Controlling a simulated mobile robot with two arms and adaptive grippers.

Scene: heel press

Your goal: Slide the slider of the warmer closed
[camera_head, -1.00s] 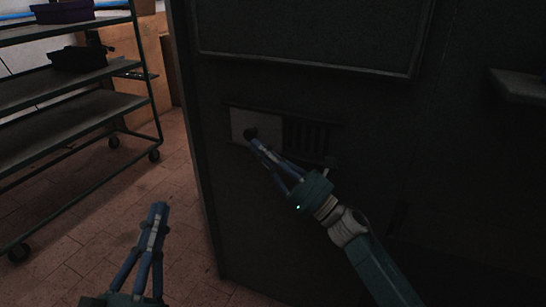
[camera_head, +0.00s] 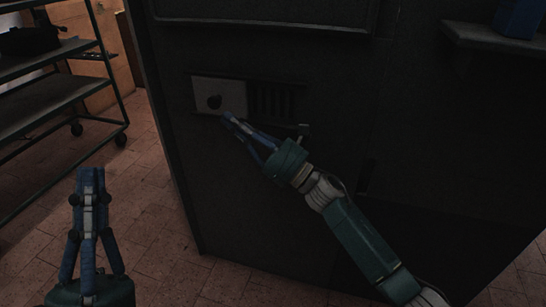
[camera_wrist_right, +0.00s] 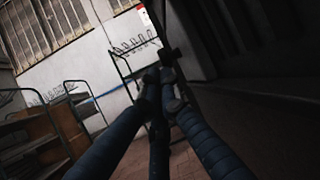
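The warmer (camera_head: 330,70) is a large dark cabinet. Dark vent slots (camera_head: 272,100) show uncovered right of the plate. My right gripper (camera_head: 229,116) has its fingertips together just below and right of the knob, seemingly apart from it. In the right wrist view its fingers (camera_wrist_right: 163,78) converge near a dark shape I cannot identify surely. My left gripper (camera_head: 90,175) is shut and empty, low at the left, away from the warmer.
A wheeled shelf rack (camera_head: 50,95) stands at the left, with tiled floor (camera_head: 140,200) clear between it and the warmer. A ledge (camera_head: 490,38) holding a blue object (camera_head: 518,18) juts out at the upper right. A small knob (camera_head: 303,128) sits below the vent slots.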

